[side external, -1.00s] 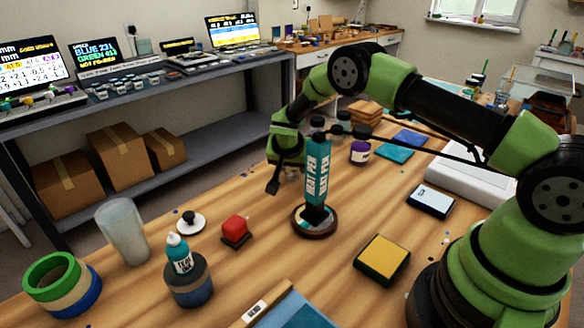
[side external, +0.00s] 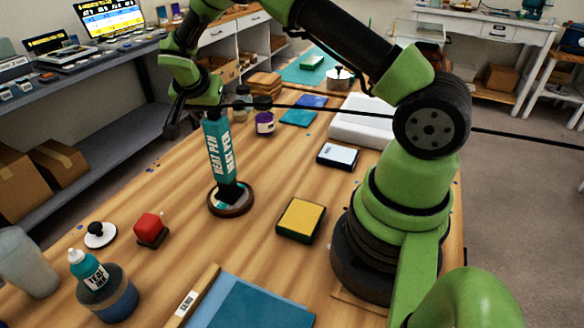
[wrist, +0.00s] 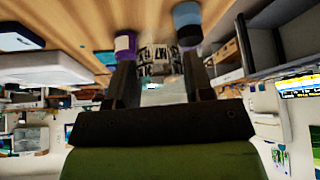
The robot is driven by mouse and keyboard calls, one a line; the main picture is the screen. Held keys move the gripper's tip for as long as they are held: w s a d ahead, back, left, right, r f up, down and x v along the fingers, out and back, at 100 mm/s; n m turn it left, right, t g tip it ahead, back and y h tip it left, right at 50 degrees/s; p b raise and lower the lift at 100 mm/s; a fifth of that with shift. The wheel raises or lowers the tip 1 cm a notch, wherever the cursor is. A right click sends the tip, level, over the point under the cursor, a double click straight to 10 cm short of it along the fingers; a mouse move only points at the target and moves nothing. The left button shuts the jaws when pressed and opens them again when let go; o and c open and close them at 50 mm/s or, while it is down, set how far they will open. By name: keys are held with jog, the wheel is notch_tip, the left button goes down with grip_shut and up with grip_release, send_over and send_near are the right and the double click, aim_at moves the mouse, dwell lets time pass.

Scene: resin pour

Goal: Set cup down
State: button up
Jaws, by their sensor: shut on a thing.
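My gripper (wrist: 160,82) shows in the wrist view with its two dark fingers either side of a pale, see-through thing, seemingly a cup (wrist: 163,94). It is shut on this cup. In the side view my gripper (side external: 187,122) is raised over the table behind the teal heat pen (side external: 220,150), and I cannot make out the cup in it there. A frosted, empty-looking tumbler (side external: 28,265) stands upright on the table at the left edge, apart from my gripper.
The heat pen stands in a round dark base (side external: 231,203). A red block (side external: 150,228), a teal bottle on a dark jar (side external: 107,293), a yellow-topped pad (side external: 301,219), a small scale (side external: 338,155) and a purple-labelled jar (side external: 265,123) are around. Bare wood (side external: 180,185) lies left of the base.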

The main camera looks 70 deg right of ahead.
jog(key=s+d+m+g+y, duration=0.2)
jog(key=s+m+g, duration=0.2)
jog(key=s+m, duration=0.55)
jog(key=s+d+m+g+y, duration=0.2)
jog(key=s+m+g, duration=0.1)
jog(key=s+m, duration=0.7)
jog(key=shift+n, duration=0.65)
jog(key=f, duration=0.9)
jog(key=shift+s+a, duration=0.2)
jog(key=shift+s, duration=0.2)
jog(key=shift+f, duration=0.15)
jog(key=shift+f, duration=0.15)
jog(key=o, duration=0.9)
